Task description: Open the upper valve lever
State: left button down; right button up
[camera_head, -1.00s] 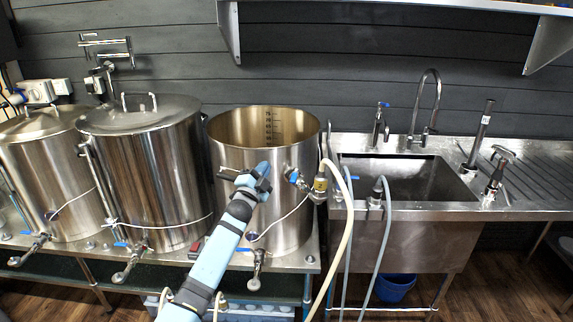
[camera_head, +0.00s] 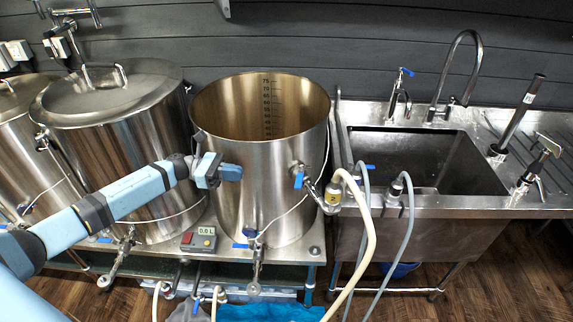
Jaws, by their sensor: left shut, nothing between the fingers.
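The open steel pot (camera_head: 262,150) stands at the middle with its level marks showing inside. Its upper valve, high on the right side of the pot, has a small blue lever (camera_head: 298,180) that points downward. My left gripper (camera_head: 232,173) is shut and empty, in front of the pot wall. It is left of the blue lever, at about the same height in the picture, with a clear gap between them. My right gripper is out of view.
A lower valve with a blue lever (camera_head: 240,246) sits at the pot's base, near a display box (camera_head: 199,238). A lidded pot (camera_head: 115,140) stands left. The sink (camera_head: 425,160) and a grey hose (camera_head: 408,235) are right.

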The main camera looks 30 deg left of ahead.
aim_at(300, 176)
pick_arm(q)
jog(key=p+x, duration=0.5)
jog(key=x, duration=0.8)
jog(key=shift+s+d, duration=0.15)
jog(key=shift+d, duration=0.35)
jog(key=shift+f, duration=0.1)
jog(key=shift+d, duration=0.2)
